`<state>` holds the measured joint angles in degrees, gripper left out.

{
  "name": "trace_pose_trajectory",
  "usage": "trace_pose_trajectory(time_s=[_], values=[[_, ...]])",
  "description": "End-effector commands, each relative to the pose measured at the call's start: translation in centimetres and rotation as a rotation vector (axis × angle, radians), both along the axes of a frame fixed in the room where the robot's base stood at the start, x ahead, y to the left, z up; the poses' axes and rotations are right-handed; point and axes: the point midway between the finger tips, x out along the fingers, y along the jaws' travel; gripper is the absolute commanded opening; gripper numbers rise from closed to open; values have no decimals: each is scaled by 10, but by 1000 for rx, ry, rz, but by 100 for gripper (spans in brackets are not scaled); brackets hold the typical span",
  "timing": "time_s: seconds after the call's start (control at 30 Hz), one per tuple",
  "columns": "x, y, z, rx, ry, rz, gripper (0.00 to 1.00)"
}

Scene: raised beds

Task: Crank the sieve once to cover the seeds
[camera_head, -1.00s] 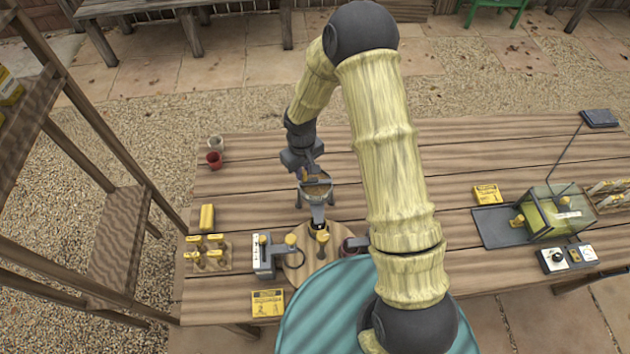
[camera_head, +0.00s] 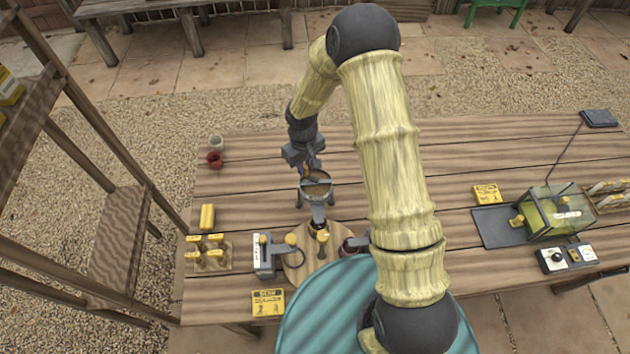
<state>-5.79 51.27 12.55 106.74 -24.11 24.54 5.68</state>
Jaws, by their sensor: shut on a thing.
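The sieve (camera_head: 316,190) is a round pan with a grey rim and brown contents, held in a dark frame near the middle of the table. My gripper (camera_head: 308,171) is at the sieve's far side, pointing down, and is shut on what seems to be the sieve's crank. The crank is small and mostly hidden by my gripper. No seeds can be made out from here.
A round wooden board (camera_head: 297,268) with a yellow-knobbed tool lies in front of the sieve. A grey device (camera_head: 265,257) stands left of it. Two small pots (camera_head: 215,160) are at the back left. A glass-sided box (camera_head: 558,212) is at right. My arm hides the table's middle.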

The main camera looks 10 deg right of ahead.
Motion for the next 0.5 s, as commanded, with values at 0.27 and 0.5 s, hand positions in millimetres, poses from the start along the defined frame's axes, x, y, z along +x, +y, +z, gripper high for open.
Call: trace_pose_trajectory(time_s=[0.27,0.5], values=[[7,-7,-1,-3,3,-1,10],[8,-7,0,-1,2,0,10]])
